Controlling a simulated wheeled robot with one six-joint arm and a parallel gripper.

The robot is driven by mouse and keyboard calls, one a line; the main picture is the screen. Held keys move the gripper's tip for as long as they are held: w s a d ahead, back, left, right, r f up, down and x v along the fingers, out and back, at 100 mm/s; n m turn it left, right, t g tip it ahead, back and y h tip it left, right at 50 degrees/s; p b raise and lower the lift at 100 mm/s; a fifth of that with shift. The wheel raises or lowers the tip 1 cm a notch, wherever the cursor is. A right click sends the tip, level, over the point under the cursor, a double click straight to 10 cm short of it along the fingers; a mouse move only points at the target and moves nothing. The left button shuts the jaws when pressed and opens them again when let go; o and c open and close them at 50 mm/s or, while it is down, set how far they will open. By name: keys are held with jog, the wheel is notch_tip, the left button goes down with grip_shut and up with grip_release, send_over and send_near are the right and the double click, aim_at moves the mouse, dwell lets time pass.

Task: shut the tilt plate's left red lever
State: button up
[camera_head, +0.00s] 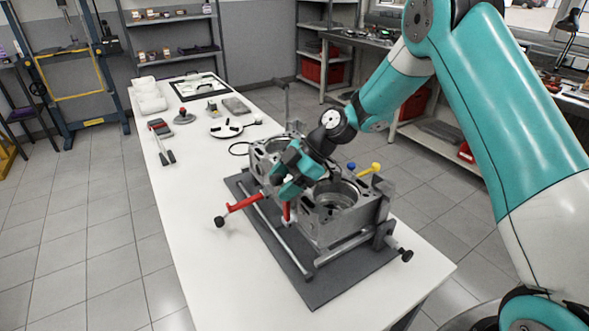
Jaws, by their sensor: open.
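The engine block (335,215) with large round bores sits on a fixture with metal rails on a dark base plate (318,290). A red lever (244,203) sticks out to the left from the fixture's near-left side, with a black knob at its end. A second red piece (286,211) stands about upright beside it, just below my gripper, its top partly hidden. My gripper (283,187) is open, above the left part of the block and right of the red lever. I cannot tell whether a finger touches the upright red piece.
A yellow handle (370,168) and a blue knob (350,166) stand at the block's back right. A black knob (406,255) juts out at the right. Behind are a white disc (226,129) and small tools. The white table (185,215) is clear at its left front.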

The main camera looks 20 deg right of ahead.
jog(key=b+v, duration=0.2)
jog(key=v, duration=1.5)
jog(key=shift+d, duration=0.1)
jog(key=s+a+r+m+h, duration=0.2)
jog(key=s+a+r+m, duration=0.25)
jog(key=s+a, duration=0.7)
jog(key=s+f+m+h, duration=0.2)
jog(key=s+m, duration=0.6)
jog(key=s, duration=0.9)
jog(key=shift+s+a+f+h, duration=0.25)
jog(key=shift+s+f+h, duration=0.05)
jog(key=shift+s, duration=0.1)
